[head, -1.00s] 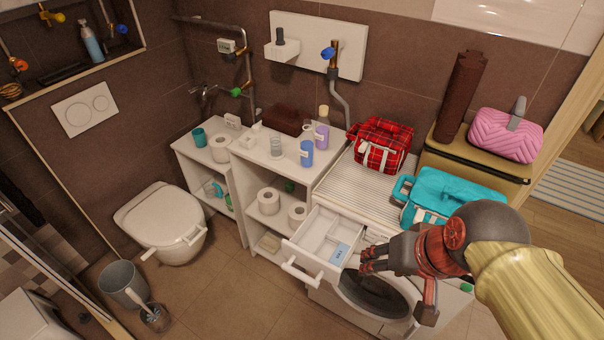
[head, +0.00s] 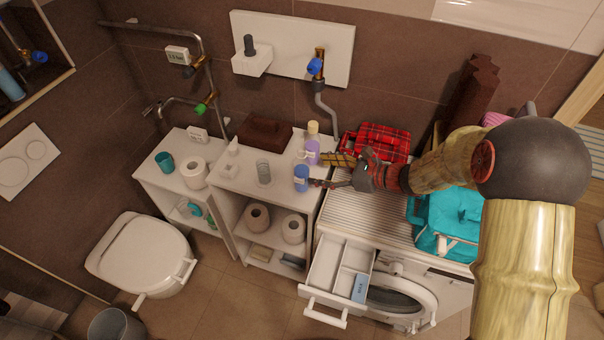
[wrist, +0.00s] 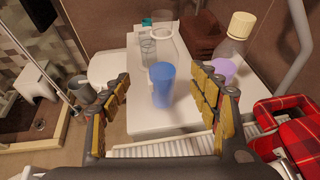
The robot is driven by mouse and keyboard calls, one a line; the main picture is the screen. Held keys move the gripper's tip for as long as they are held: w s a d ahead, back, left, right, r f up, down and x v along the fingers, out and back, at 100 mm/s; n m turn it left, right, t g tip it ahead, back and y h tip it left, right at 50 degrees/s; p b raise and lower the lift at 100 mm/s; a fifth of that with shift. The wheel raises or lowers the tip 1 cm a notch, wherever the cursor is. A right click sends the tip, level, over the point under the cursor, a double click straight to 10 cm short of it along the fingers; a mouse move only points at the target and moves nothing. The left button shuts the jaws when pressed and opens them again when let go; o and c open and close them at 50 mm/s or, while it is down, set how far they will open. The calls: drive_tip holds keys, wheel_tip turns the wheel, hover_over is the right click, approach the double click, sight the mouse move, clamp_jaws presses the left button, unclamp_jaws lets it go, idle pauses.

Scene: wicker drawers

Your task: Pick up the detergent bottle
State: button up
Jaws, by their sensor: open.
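My gripper (head: 325,171) is open, with its fingers pointing left at the white cabinet's right edge; it also shows in the wrist view (wrist: 161,80). A blue cylindrical container (head: 301,178) with a white label stands upright just beyond the fingertips. In the wrist view the blue container (wrist: 162,86) appears between the two fingers, not gripped. The wrist view shows this clear bottle (wrist: 233,45) to the right. I cannot tell which is the detergent bottle.
A red plaid bag (head: 385,140) sits behind my gripper. An open drawer (head: 326,309) juts out below. A teal bag (head: 445,225) lies right.

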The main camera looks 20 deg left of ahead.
sight(309, 169)
drive_tip(key=x, duration=0.2)
drive_tip(key=shift+w+a+f, duration=0.2)
drive_tip(key=shift+f, duration=0.05)
drive_tip(key=b+x, duration=0.2)
drive_tip(key=x, duration=0.3)
drive_tip(key=shift+w+a+f, duration=0.1)
drive_tip(key=shift+w+a, duration=0.05)
drive_tip(key=shift+a, duration=0.1)
drive_tip(key=shift+c, duration=1.2)
clamp_jaws()
